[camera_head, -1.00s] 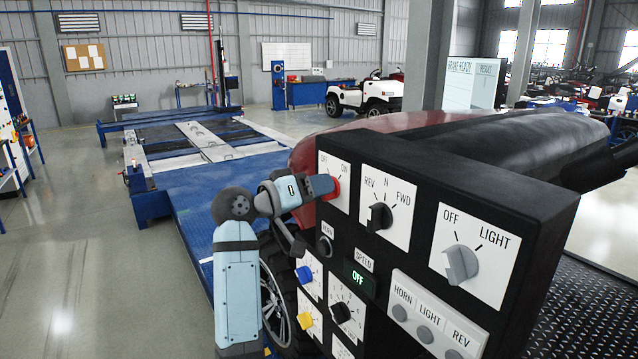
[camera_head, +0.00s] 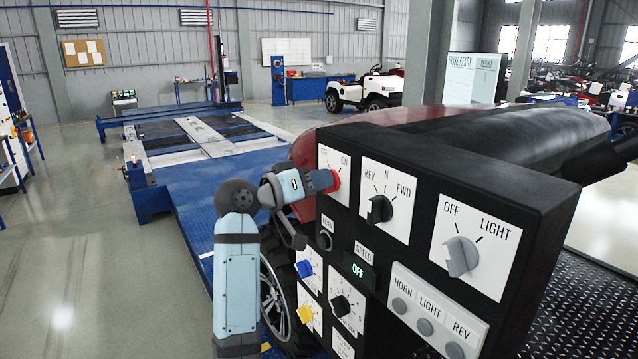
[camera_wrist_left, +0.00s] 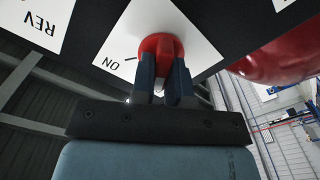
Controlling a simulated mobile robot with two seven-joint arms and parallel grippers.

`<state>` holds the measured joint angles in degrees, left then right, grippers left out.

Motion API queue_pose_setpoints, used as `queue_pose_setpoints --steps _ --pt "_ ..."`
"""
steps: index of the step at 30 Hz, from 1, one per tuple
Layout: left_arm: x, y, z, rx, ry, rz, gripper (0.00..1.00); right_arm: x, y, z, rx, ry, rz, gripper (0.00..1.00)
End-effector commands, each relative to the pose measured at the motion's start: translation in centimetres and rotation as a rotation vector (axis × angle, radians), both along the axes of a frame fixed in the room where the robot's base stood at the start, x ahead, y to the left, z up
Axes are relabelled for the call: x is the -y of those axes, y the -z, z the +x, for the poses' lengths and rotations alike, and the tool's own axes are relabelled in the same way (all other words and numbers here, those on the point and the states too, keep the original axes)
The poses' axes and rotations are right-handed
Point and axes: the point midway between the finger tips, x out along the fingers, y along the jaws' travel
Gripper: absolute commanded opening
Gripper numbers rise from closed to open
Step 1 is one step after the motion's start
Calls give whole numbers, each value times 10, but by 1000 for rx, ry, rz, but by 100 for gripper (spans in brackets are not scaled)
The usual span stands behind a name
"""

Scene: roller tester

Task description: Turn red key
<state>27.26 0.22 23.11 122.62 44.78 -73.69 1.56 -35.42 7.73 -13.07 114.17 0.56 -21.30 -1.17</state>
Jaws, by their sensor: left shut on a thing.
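The red key (camera_head: 334,180) sits on the white OFF/ON plate (camera_head: 345,163) at the top left corner of the black control panel. My left gripper (camera_head: 326,181) reaches it from the left and is shut on it. In the left wrist view, the two dark fingers (camera_wrist_left: 164,68) close on the red key (camera_wrist_left: 160,44), with the ON mark beside it. The fingers hide part of the key, so its exact angle is hard to tell. My right gripper is not in view.
The black panel (camera_head: 480,143) also carries a REV/N/FWD knob (camera_head: 380,209), an OFF/LIGHT knob (camera_head: 461,256), a blue knob (camera_head: 304,269), a yellow knob (camera_head: 305,314) and grey buttons. A wheel (camera_head: 275,308) stands behind my left arm. Open floor lies at the left.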

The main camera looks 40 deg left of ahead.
Motion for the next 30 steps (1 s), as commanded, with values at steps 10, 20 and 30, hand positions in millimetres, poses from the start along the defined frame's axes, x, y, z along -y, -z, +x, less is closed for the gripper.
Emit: queue_pose_setpoints --steps 10,20,30 --pt "0 3 -1 103 -1 256 0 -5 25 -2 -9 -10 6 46" --pt "2 1 -2 223 0 545 0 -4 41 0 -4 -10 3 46" --pt "4 0 -2 341 1 827 0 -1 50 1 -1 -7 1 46"
